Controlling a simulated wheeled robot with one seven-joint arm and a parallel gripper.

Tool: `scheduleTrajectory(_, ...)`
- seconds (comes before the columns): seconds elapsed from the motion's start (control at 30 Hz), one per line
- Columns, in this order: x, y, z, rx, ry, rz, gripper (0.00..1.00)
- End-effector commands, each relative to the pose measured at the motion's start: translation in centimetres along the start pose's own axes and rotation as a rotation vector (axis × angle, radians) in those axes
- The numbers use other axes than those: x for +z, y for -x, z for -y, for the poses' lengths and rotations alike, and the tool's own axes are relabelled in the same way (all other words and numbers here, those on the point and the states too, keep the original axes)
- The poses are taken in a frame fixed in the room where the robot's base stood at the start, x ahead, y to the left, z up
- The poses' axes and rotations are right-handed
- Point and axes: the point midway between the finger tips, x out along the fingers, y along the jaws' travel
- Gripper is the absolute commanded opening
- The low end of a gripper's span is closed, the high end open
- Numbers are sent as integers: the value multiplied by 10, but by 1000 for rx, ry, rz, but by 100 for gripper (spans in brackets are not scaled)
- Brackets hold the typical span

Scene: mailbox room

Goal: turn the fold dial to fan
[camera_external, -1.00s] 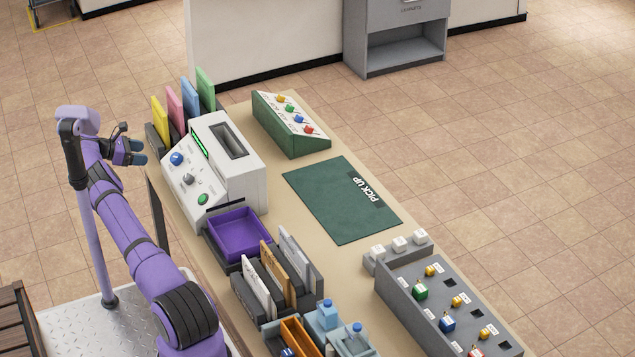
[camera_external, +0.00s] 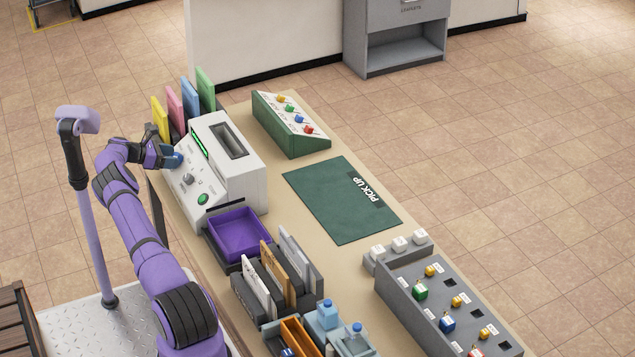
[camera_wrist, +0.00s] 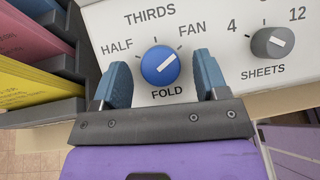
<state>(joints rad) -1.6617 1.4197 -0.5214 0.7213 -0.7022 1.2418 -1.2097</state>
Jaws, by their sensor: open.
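The fold dial (camera_wrist: 160,65) is a round blue knob on the white panel of the folding machine (camera_external: 238,172). Its white pointer line slants up and to the right, toward the FAN label (camera_wrist: 191,28). HALF is printed to its left, THIRDS above and FOLD below. My gripper (camera_wrist: 163,78) is open, with one blue fingertip on each side of the dial. A gap shows between each finger and the knob. In the external view my gripper (camera_external: 176,160) is at the panel's upper left and mostly hides the dial.
The grey SHEETS knob (camera_wrist: 270,42) is right of the fold dial. A green button (camera_external: 204,199) sits lower on the panel. Coloured folders (camera_external: 190,97) stand in a dark rack close behind my gripper. A purple tray (camera_external: 238,250) is in front of the machine.

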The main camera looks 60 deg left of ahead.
Motion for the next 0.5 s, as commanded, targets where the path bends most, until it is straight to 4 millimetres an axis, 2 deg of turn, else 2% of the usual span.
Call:
scheduleTrajectory(0.27,0,-1,0,1,0,0,65)
scheduleTrajectory(0.47,0,0,0,0,0,0,19)
scheduleTrajectory(0.5,0,0,0,0,0,0,19)
